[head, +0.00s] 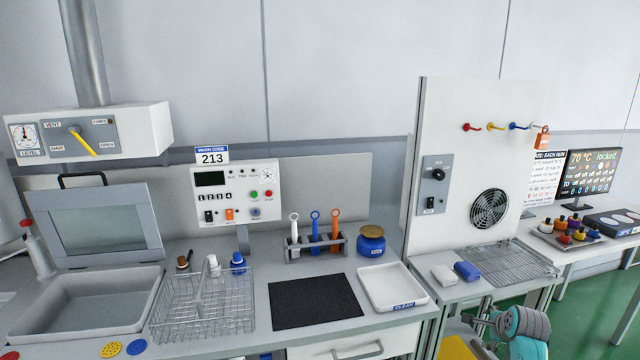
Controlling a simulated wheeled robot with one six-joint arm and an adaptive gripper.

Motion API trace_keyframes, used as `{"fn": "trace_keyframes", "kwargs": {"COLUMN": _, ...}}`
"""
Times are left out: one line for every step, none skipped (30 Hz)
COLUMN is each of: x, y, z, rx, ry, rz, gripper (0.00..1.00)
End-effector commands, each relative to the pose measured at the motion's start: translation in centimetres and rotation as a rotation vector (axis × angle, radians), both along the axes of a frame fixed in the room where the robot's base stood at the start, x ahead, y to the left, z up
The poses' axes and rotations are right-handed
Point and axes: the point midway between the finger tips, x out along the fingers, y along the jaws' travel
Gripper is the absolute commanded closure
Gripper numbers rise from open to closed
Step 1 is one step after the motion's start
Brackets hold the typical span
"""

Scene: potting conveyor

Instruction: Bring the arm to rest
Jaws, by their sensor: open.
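Part of my arm shows at the bottom right of the head view, with grey links and teal joint caps, in front of the worktop with the wire rack. My gripper (480,333) appears as small dark grey parts at the left of the teal joints, low in the picture. It is open, and I see nothing between its fingers. It is left of and below the teal joints, clear of the objects on the worktops. The lower part of the arm is cut off by the picture's bottom edge.
The left bench holds a white tray (421,304), dark mat (340,301), wire basket (243,318) and open-lidded basin (135,327). Green floor shows at right.

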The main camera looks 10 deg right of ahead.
Motion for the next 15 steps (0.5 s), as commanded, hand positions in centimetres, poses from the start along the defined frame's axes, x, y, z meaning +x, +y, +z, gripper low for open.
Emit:
{"fn": "trace_keyframes", "kwargs": {"x": -0.9, "y": 1.8, "z": -2.2, "rx": -0.025, "ry": 0.002, "rz": 0.033, "gripper": 0.20}}
{"fn": "trace_keyframes", "kwargs": {"x": -1.4, "y": 2.6, "z": -3.2, "rx": -0.043, "ry": 0.001, "rz": 0.053, "gripper": 0.20}}
{"fn": "trace_keyframes", "kwargs": {"x": -2.0, "y": 3.7, "z": -4.5, "rx": -0.067, "ry": -0.001, "rz": 0.079, "gripper": 0.20}}
{"fn": "trace_keyframes", "kwargs": {"x": -2.5, "y": 4.6, "z": -5.4, "rx": -0.085, "ry": -0.003, "rz": 0.100, "gripper": 0.20}}
{"fn": "trace_keyframes", "kwargs": {"x": -3.1, "y": 5.4, "z": -6.3, "rx": -0.103, "ry": -0.005, "rz": 0.119, "gripper": 0.20}}
{"fn": "trace_keyframes", "kwargs": {"x": -3.9, "y": 6.5, "z": -7.4, "rx": -0.128, "ry": -0.008, "rz": 0.144, "gripper": 0.20}}
{"fn": "trace_keyframes", "kwargs": {"x": -4.5, "y": 7.4, "z": -8.2, "rx": -0.146, "ry": -0.009, "rz": 0.164, "gripper": 0.20}}
{"fn": "trace_keyframes", "kwargs": {"x": -5.1, "y": 8.3, "z": -8.9, "rx": -0.165, "ry": -0.012, "rz": 0.183, "gripper": 0.20}}
{"fn": "trace_keyframes", "kwargs": {"x": -6.0, "y": 9.4, "z": -10.0, "rx": -0.190, "ry": -0.014, "rz": 0.208, "gripper": 0.20}}
{"fn": "trace_keyframes", "kwargs": {"x": -6.7, "y": 10.2, "z": -10.7, "rx": -0.209, "ry": -0.015, "rz": 0.227, "gripper": 0.20}}
{"fn": "trace_keyframes", "kwargs": {"x": -7.4, "y": 11.0, "z": -11.3, "rx": -0.229, "ry": -0.018, "rz": 0.246, "gripper": 0.20}}
{"fn": "trace_keyframes", "kwargs": {"x": -8.4, "y": 12.1, "z": -12.2, "rx": -0.254, "ry": -0.019, "rz": 0.272, "gripper": 0.20}}
{"fn": "trace_keyframes", "kwargs": {"x": -9.2, "y": 12.9, "z": -12.8, "rx": -0.273, "ry": -0.021, "rz": 0.290, "gripper": 0.20}}
{"fn": "trace_keyframes", "kwargs": {"x": -10.0, "y": 13.7, "z": -13.3, "rx": -0.294, "ry": -0.024, "rz": 0.309, "gripper": 0.20}}
{"fn": "trace_keyframes", "kwargs": {"x": -11.1, "y": 14.8, "z": -14.0, "rx": -0.320, "ry": -0.026, "rz": 0.334, "gripper": 0.20}}
